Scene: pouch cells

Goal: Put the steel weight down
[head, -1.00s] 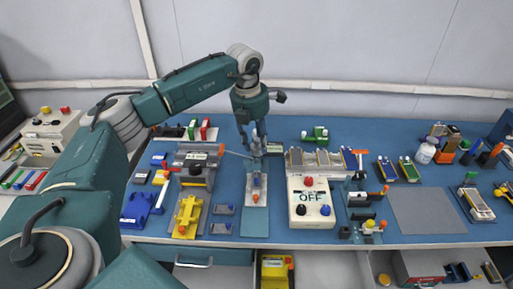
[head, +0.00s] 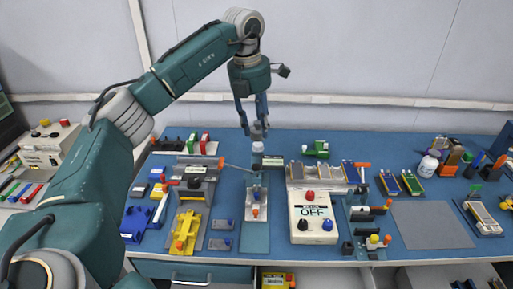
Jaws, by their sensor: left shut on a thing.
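The steel weight (head: 258,132) is a small grey metal piece at the tips of my left gripper (head: 255,122) in the head view. The gripper points straight down and is shut on it. The weight hangs over the back of a blue-green plate (head: 255,237), which carries a small light fixture with red and blue parts (head: 256,204). Another small pale round piece (head: 257,147) shows just below the weight; I cannot tell whether the two touch. My right gripper is not in view.
A control box marked OFF (head: 312,210) stands right of the plate. A yellow fixture (head: 185,232) and small grey blocks (head: 222,225) lie to its left. A bare grey mat (head: 432,226) lies on the right. The blue table (head: 350,147) has free room at the back.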

